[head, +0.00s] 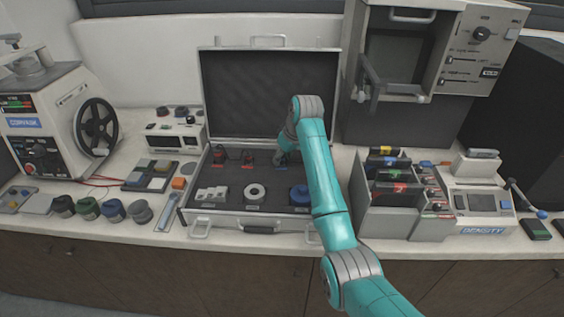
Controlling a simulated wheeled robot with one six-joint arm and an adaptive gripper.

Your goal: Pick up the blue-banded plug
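An open case (252,227) lies on the bench with its lid raised at the back. In its back row stand small dark upright pieces with red at the base, one at the left (220,156) and one in the middle (248,159). My gripper (280,160) is at the right end of this row, low inside the case. A little blue shows beside its tip, but I cannot make out the blue-banded plug there; my gripper and arm cover that spot. The fingers are too small to tell whether they are open or shut, or on anything.
The case's front row holds pale blocks (212,194), a white ring (255,193) and a blue round piece (299,194). My arm crosses the case's right side. A divided rack (385,222) stands right of it, and a press with a handwheel (96,127) far left.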

